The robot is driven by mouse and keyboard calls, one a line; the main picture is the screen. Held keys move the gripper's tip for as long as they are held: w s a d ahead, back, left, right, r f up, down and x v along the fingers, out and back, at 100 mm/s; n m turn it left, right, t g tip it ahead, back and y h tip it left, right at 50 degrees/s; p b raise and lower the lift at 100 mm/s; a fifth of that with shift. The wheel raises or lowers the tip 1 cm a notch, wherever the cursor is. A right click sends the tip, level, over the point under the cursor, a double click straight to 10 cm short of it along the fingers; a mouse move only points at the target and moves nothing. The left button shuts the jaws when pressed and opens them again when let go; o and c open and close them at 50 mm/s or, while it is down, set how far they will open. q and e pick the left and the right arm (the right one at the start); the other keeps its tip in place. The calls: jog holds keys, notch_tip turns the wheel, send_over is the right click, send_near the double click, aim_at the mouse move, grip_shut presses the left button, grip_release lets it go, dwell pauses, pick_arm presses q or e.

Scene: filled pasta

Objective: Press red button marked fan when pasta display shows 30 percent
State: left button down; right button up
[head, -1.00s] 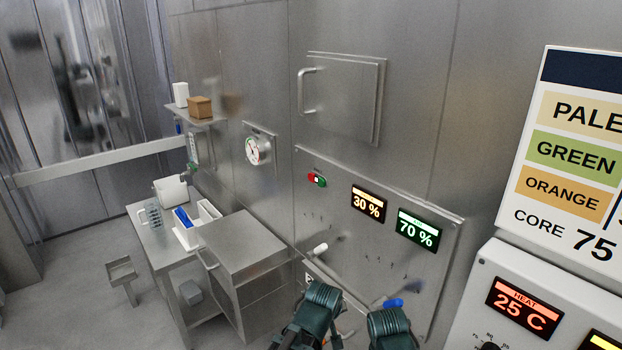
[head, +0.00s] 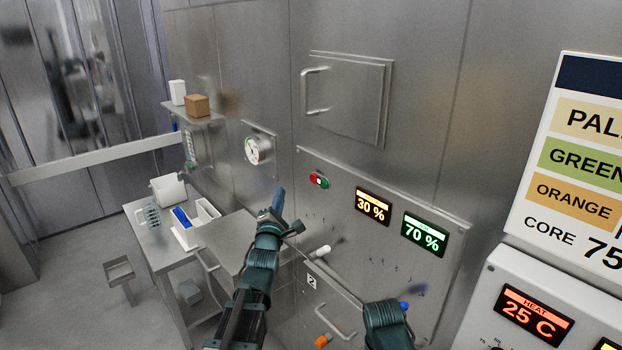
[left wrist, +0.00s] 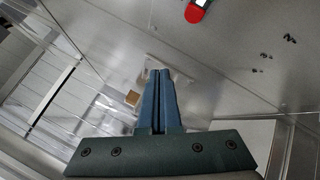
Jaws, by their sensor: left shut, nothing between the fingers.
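The wall panel carries a small red and green button pair; the red button (head: 313,176) is its left half. The red button also shows at the top of the left wrist view (left wrist: 196,12). An amber display (head: 373,206) reads 30 %, and a green display (head: 424,233) reads 70 %; their small headings are too small to read. My left gripper (head: 278,200) is shut and empty, pointing up, below and left of the buttons and apart from them. Its closed blue fingers fill the middle of the left wrist view (left wrist: 155,98).
A handled hatch (head: 345,98) is above. A bench (head: 150,245) with containers stands left. A control box reading HEAT 25 C (head: 534,313) is right.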

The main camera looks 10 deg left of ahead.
aim_at(310, 175)
pick_arm(q)
jog(key=shift+a+r, duration=0.1)
jog(key=shift+r, duration=0.1)
jog(key=w+d, duration=0.5)
jog(key=w, duration=0.2)
jog(key=shift+d, duration=0.2)
dwell(0.3)
jog(key=shift+d, duration=0.1)
dwell(2.0)
jog(key=shift+w+d, duration=0.2)
jog(key=shift+w, duration=0.05)
jog(key=shift+w+d, duration=0.25)
jog(key=shift+w, duration=0.1)
dwell(0.7)
jog(key=shift+s+a, duration=0.1)
jog(key=shift+s, duration=0.05)
dwell(0.3)
jog(key=shift+s+a, duration=0.45)
jog(key=shift+s, duration=0.1)
